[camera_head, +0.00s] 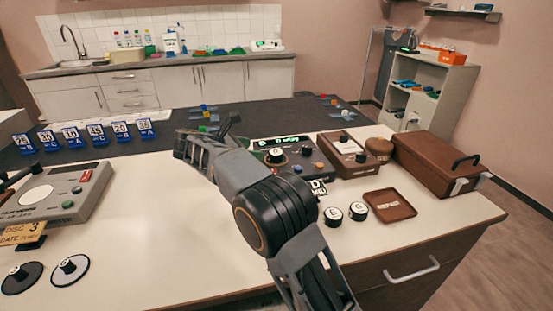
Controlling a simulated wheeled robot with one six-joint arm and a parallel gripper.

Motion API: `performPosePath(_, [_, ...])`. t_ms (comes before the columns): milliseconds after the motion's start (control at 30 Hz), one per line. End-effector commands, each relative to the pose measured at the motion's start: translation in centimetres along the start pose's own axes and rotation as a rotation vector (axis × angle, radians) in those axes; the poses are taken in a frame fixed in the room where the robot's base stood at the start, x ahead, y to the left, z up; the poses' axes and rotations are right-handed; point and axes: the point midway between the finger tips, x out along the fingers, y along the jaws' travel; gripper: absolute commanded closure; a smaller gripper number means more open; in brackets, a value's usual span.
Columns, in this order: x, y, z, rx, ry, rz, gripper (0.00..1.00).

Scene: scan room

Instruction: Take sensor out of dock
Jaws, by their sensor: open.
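My gripper (207,132) is open at the middle of the table, pointing away from me, and nothing shows between its fingers. My arm crosses the table and hides part of what lies behind it. I cannot tell for sure which thing is the sensor or the dock. A dark console (318,163) with a lit green display and knobs stands just right of my gripper, partly hidden by my arm. Beside it is a brown box (365,162) with a pale panel and a dark knob on top.
Left are a grey device (72,196) and two discs (70,271). Blue number stands (70,137) line the back left. Right are two round knobs (332,217), (358,211), a brown tray (389,206) and a lidded brown case (432,160). The front middle tabletop is clear.

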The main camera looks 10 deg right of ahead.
Motion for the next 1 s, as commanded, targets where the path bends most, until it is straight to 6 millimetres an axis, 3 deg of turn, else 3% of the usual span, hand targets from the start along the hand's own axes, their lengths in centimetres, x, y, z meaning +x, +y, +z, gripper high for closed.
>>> performPosePath(200, [2.7, 0.0, 0.0, -0.001, -0.001, 0.001, 0.18])
performPosePath(533, [4.2, 0.0, 0.0, -0.002, -0.001, 0.002, 0.18])
performPosePath(800, [7.8, 0.0, 0.1, -0.001, -0.001, 0.001, 0.18])
performPosePath(1000, [8.4, 0.0, 0.2, -0.002, -0.002, 0.003, 0.18])
